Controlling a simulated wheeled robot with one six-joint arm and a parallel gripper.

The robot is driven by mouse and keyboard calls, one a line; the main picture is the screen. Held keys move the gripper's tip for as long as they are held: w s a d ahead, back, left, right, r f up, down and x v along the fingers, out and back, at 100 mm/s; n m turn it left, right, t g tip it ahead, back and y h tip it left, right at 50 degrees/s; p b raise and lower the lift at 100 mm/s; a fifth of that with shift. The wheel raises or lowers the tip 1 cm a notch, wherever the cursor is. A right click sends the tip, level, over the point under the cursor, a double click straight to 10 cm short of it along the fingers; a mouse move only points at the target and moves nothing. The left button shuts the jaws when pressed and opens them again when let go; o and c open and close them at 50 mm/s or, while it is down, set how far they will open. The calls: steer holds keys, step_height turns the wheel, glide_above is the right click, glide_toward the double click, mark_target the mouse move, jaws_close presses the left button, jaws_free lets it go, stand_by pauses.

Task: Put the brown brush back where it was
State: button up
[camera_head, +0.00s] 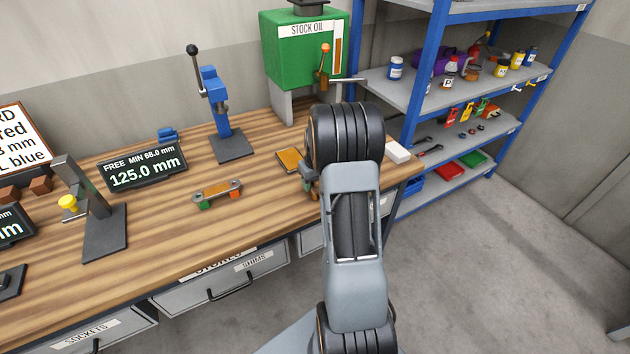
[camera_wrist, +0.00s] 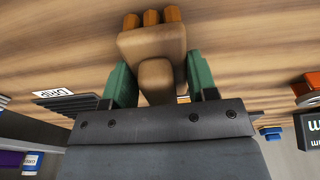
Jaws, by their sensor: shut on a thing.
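In the wrist view the brown brush (camera_wrist: 152,44) sits between the green fingers of my gripper (camera_wrist: 157,78). The fingers are shut on its brown handle, and several orange-brown tufts stick out at the far end. The wooden bench top fills the background behind it; whether the brush touches the wood I cannot tell. In the head view my arm hides most of the gripper and brush, near the right end of the bench (camera_head: 264,200).
A drip label (camera_wrist: 54,93) shows in the wrist view. A blue shelf (camera_head: 435,70) is right.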

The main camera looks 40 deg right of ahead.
steer(key=shift+f, duration=0.3)
steer(key=shift+f, duration=0.1)
steer(key=shift+f, duration=0.15)
steer(key=o, duration=0.9)
